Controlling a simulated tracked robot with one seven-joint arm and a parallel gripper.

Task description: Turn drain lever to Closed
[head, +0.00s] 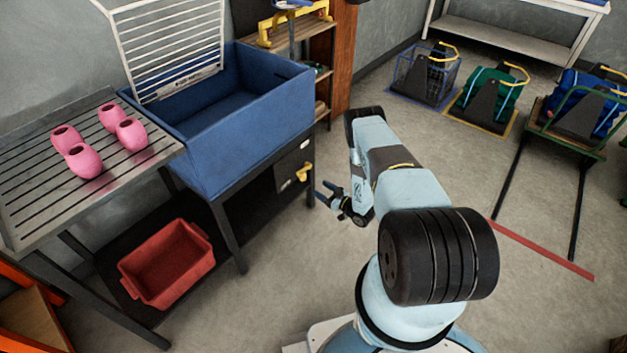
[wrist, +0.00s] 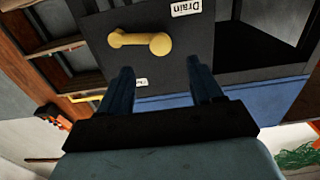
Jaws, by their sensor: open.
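The drain lever (head: 300,174) is a yellow handle on a dark panel (head: 291,160) below the blue sink. In the wrist view the lever (wrist: 139,40) lies nearly level across the panel, its larger round end to the right. A second small label (wrist: 141,82) is too small to read. My gripper (head: 322,191) is open and empty, just right of the panel in the head view. In the wrist view my gripper (wrist: 162,72) points at the panel, with the lever beyond the fingertips, apparently untouched.
The blue sink (head: 195,155) stands above the panel on a dark frame with a leg near my gripper. A red bin (head: 168,263) sits on the lower shelf. Pink clogs (head: 84,161) stand on the slatted bench.

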